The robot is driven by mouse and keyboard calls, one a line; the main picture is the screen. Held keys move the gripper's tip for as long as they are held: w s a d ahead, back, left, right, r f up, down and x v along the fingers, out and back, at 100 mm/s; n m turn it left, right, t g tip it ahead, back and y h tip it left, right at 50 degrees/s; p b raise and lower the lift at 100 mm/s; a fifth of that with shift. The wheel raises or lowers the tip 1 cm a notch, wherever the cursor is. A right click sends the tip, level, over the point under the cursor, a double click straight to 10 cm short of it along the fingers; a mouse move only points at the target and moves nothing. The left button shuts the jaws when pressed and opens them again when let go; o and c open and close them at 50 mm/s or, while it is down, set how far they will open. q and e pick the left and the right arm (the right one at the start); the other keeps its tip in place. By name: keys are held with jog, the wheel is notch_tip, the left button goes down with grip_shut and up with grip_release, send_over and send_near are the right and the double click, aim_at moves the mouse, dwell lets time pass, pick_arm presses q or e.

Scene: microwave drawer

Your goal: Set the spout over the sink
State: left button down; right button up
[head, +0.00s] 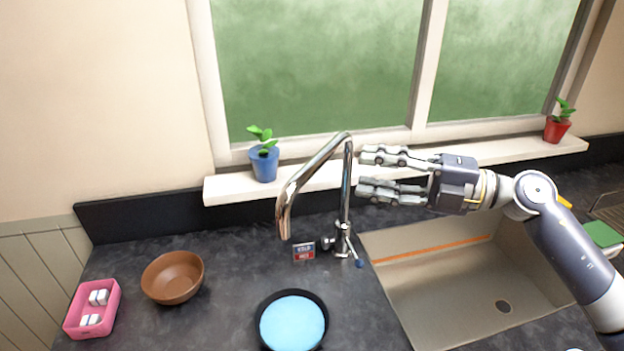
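The chrome faucet stands behind the left back corner of the sink. Its spout (310,178) points left and forward, and its tip hangs over the dark counter, left of the sink (440,290). My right gripper (362,172) comes in from the right with its fingers apart, one above the other. The fingertips are close to the upright part of the faucet (346,200), on its right side. I cannot tell whether they touch it. Nothing shows between the fingers. My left gripper is not in view.
A brown bowl (173,278) and a pink box (92,309) sit on the left counter. A dark pan with a blue inside (292,322) is in front of the faucet. A small sign (304,251) stands beside its base. A blue pot (265,164) is on the sill.

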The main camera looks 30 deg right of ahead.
aim_at(320, 165)
jog(key=p+x, duration=0.4)
jog(key=x, duration=0.5)
jog(key=shift+f, duration=0.2)
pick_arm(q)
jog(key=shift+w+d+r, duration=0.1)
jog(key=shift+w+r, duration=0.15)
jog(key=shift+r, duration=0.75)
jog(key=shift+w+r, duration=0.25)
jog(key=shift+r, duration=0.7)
pick_arm(e)
jog(key=shift+x, duration=0.95)
jog(key=shift+f, duration=0.15)
grip_shut()
